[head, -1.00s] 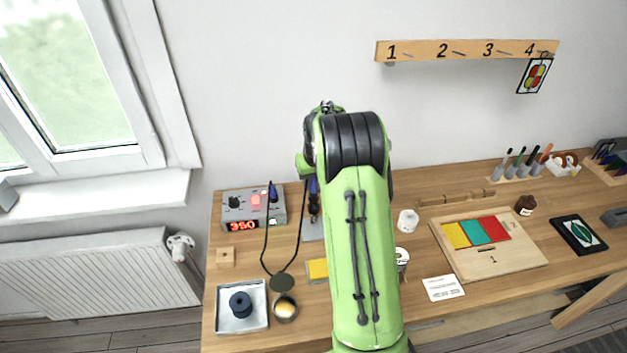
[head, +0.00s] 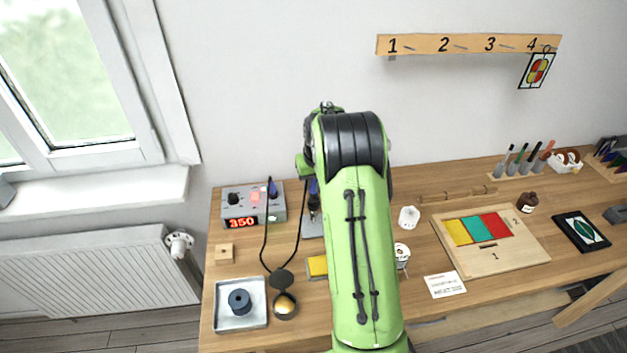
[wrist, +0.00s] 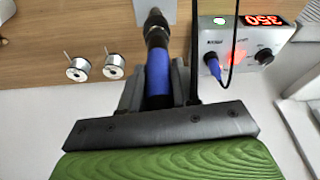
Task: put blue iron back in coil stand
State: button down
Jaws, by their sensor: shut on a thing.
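The blue iron (wrist: 158,72) is held by its blue handle between the fingers of my gripper (wrist: 158,90), which is shut on it. Its dark front end points away from my gripper, over the grey plate of the coil stand (wrist: 148,8). In the head view the blue iron (head: 314,187) shows just left of my arm, above the coil stand (head: 312,226). I cannot tell how far the tip sits inside the coil. My arm hides most of the gripper and part of the stand in the head view.
The soldering station (head: 253,205), reading 350, stands left of the stand, with a black cable looping in front. A yellow sponge (head: 317,266), a round brass-coloured cleaner (head: 285,305) and a metal tray (head: 241,318) lie nearer. Two small silver spools (wrist: 96,67) stand near the wall.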

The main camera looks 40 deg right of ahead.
jog(key=shift+f+b, duration=0.45)
jog(key=shift+f, duration=0.2)
jog(key=shift+c, duration=1.3)
grip_release()
jog(key=shift+r, duration=0.15)
jog(key=shift+r+p, duration=2.7)
jog(key=shift+r, duration=0.8)
jog(key=shift+f, duration=0.1)
